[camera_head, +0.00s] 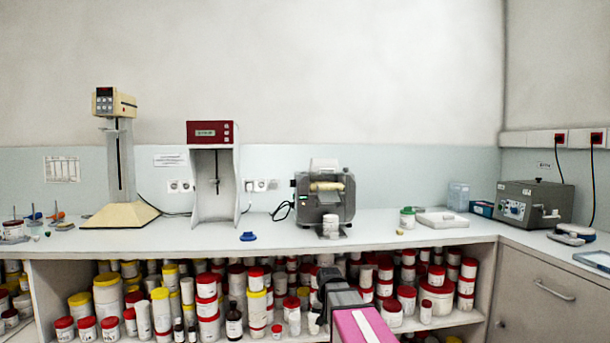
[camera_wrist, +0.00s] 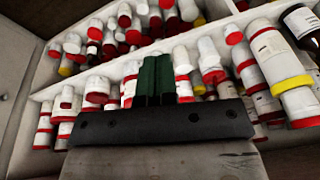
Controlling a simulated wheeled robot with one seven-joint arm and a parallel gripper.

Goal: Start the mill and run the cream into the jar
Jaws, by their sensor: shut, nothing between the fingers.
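The cream mill (camera_head: 325,196) is a grey machine with a pale roller across its front, standing on the counter right of centre. A small white jar (camera_head: 330,226) stands on the counter directly below the front of the mill; I cannot tell whether it holds cream. My arm reaches up from the bottom of the head view, below the counter edge. In the wrist view my gripper (camera_wrist: 157,75) has its dark green fingers together and empty, in front of the shelves.
Shelves under the counter (camera_head: 400,232) hold many red- and yellow-lidded containers. A blue lid (camera_head: 248,237) lies left of the mill. A green-topped jar (camera_head: 407,218) and a white tray (camera_head: 441,219) stand to its right. A red-topped device (camera_head: 211,133) stands further left.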

